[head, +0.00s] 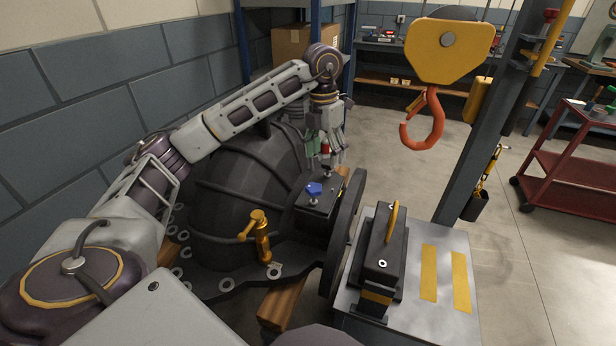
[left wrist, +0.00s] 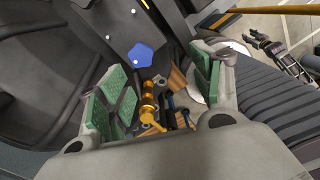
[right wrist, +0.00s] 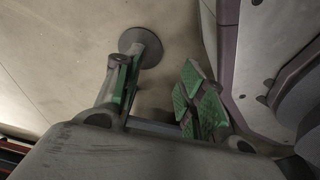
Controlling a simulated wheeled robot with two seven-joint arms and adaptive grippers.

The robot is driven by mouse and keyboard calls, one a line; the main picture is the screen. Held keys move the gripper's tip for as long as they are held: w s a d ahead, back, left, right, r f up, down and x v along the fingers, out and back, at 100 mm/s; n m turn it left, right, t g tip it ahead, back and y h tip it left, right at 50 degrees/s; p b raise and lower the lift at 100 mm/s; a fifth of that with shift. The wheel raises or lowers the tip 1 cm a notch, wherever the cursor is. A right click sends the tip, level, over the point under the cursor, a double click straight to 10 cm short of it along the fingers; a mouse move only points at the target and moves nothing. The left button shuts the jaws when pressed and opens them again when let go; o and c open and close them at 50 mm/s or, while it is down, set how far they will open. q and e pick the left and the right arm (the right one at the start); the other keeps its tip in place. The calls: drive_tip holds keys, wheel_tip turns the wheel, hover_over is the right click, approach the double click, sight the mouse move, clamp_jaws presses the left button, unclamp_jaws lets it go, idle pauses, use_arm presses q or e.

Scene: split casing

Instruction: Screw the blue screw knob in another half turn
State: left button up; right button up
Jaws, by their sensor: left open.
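The blue screw knob (head: 314,189) stands on a short stem on top of the black block of the casing (head: 245,180). In the left wrist view the knob (left wrist: 146,56) appears as a blue five-sided head beyond my fingertips. My left gripper (head: 326,152) is above and behind the knob in the head view, pointing down, apart from it. Its green-padded fingers are spread wide in the left wrist view (left wrist: 160,85), with nothing held between them. A bit of red shows by these fingers, partly hidden. My right gripper (right wrist: 160,88) is open and empty over the floor.
A yellow valve (head: 260,238) rises from the casing flange in front of the knob. A black block with a yellow handle (head: 382,262) stands on a grey table (head: 450,318) at the right. An orange hook (head: 426,120) hangs behind; a red cart (head: 570,160) is farther right.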

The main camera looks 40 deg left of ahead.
use_arm(q)
drive_tip(key=a, duration=0.1)
drive_tip(key=a+r, duration=0.1)
drive_tip(key=a, duration=0.1)
drive_tip(key=shift+a+r+y, duration=0.1)
drive_tip(key=shift+r+y, duration=0.05)
drive_tip(key=shift+y, duration=0.25)
use_arm(e)
drive_tip(key=shift+a+f, duration=0.3)
drive_tip(key=shift+a, duration=0.15)
drive_tip(key=shift+w, duration=0.1)
use_arm(q)
drive_tip(key=b, duration=0.2)
hover_over(314, 187)
drive_tip(key=shift+f, duration=3)
wheel_tip(314, 187, down, 8)
drive_tip(key=shift+r+b, duration=0.2)
drive_tip(key=shift+b, duration=0.3)
drive_tip(key=shift+f, duration=0.15)
use_arm(e)
drive_tip(key=w+a+r, duration=0.4)
drive_tip(key=r, duration=0.2)
drive_tip(key=shift+w+r, duration=0.15)
drive_tip(key=shift+w, duration=0.2)
